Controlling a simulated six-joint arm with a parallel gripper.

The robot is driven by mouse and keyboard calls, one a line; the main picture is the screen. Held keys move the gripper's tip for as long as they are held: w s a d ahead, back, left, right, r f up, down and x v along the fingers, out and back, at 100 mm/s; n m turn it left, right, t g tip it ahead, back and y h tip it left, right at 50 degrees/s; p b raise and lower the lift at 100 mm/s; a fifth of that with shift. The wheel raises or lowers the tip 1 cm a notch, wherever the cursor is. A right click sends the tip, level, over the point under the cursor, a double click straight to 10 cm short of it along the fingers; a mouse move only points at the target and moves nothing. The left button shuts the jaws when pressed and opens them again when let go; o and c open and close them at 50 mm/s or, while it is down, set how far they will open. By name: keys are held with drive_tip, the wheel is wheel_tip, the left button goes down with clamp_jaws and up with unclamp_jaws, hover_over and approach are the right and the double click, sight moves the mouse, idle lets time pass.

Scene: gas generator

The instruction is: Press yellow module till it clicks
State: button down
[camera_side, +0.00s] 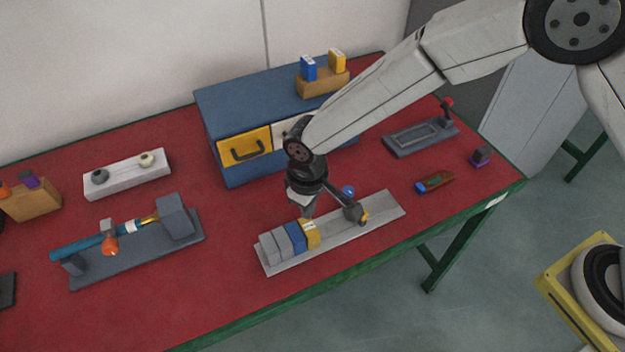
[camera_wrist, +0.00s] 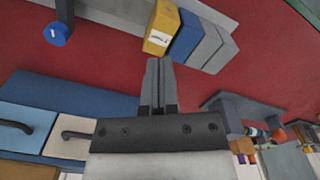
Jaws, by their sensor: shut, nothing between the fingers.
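The yellow module (camera_side: 312,234) stands on a grey rail (camera_side: 384,209) at the right end of a row, against a blue module (camera_side: 296,238). In the wrist view the yellow module (camera_wrist: 161,28) has a white label and sits just beyond my fingertips, beside the blue module (camera_wrist: 183,38). My gripper (camera_side: 307,212) is shut and empty, pointing down close over the yellow module. Whether the fingertips (camera_wrist: 159,62) touch it I cannot tell. A lever with a blue knob (camera_side: 348,191) stands on the rail to the right; the knob also shows in the wrist view (camera_wrist: 57,34).
Grey modules (camera_side: 274,246) fill the row's left end. Behind stands a blue cabinet (camera_side: 215,130) with a yellow drawer (camera_side: 245,147) and a wooden block (camera_side: 322,83) on top. A grey fixture (camera_side: 130,262) is at left. A screwdriver-like tool (camera_side: 434,182) lies at right.

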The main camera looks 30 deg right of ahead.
drive_tip(key=shift+r, duration=1.5)
drive_tip(key=shift+d+r, duration=0.1)
drive_tip(key=shift+d, duration=0.15)
drive_tip(key=s+d+r+m+t, duration=0.1)
drive_tip(key=s+d+r+m, duration=0.1)
drive_tip(key=d, duration=0.7)
drive_tip(key=s+d+r+m, duration=0.2)
drive_tip(key=s+d, duration=0.3)
drive_tip(key=d, duration=0.5)
drive_tip(key=s+d+r+m+t, duration=0.1)
drive_tip(key=s+d+r+m, duration=0.1)
drive_tip(key=d, duration=0.8)
drive_tip(key=shift+s+d+r+t, duration=0.15)
drive_tip(key=shift+s+r+t, duration=0.15)
drive_tip(key=shift+s+r, duration=0.5)
